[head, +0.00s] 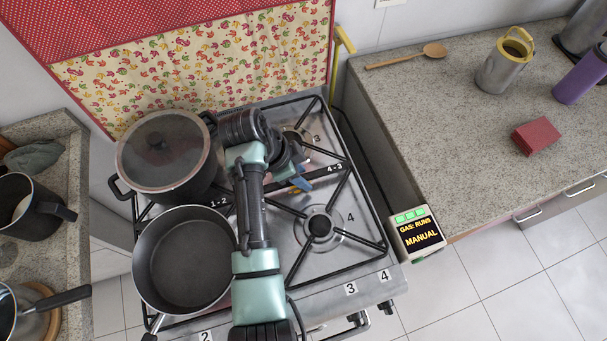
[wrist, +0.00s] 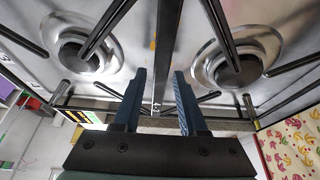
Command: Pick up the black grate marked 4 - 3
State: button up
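The black grate marked 4 - 3 (head: 352,231) lies over the two right burners of the stove, with its label on the middle bar. It also shows in the wrist view (wrist: 168,40), where one bar runs lengthwise between my two fingers as seen by the camera. My gripper (head: 302,184) is over the middle of this grate, near the label's left side. In the wrist view my gripper (wrist: 159,74) has its blue fingers apart, with a gap on both sides of the bar. I cannot tell how far the fingertips reach down beside the bar.
A lidded pot (head: 165,150) and a frying pan (head: 185,262) stand on the left grate, close to my arm. A gas display (head: 416,233) reading "GAS: RUNS MANUAL" is at the stove's right. The right counter (head: 440,110) holds a spoon, mug and red block.

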grip_shut()
jog(key=shift+w+r, duration=0.1)
dwell(1.0)
